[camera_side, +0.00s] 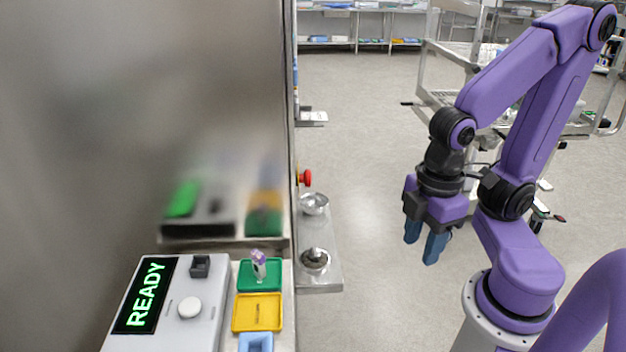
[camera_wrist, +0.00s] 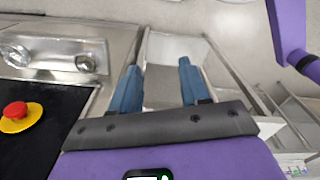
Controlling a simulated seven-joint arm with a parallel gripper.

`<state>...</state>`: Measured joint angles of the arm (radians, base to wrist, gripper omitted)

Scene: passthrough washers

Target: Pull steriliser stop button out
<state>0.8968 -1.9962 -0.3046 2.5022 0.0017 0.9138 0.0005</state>
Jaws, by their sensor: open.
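The red stop button (camera_side: 306,178) juts out from the edge of the steel steriliser wall (camera_side: 291,130) in the side view. In the wrist view the button (camera_wrist: 15,111) is a red knob on a yellow round base on a black panel, at the left edge. I cannot tell whether it is pushed in or out. My gripper (camera_side: 422,240) is open and empty, pointing down, well to the right of the button and apart from it. Its two blue fingers show in the wrist view (camera_wrist: 158,66) with nothing between them.
A steel shelf (camera_side: 333,285) with two bowls (camera_side: 314,204) (camera_side: 315,261) lies below the button. A grey box with a READY display (camera_side: 146,293) and green (camera_side: 273,283) and yellow (camera_side: 257,312) trays stand front left. A metal cart (camera_side: 440,60) stands behind my arm. Open floor separates gripper and wall.

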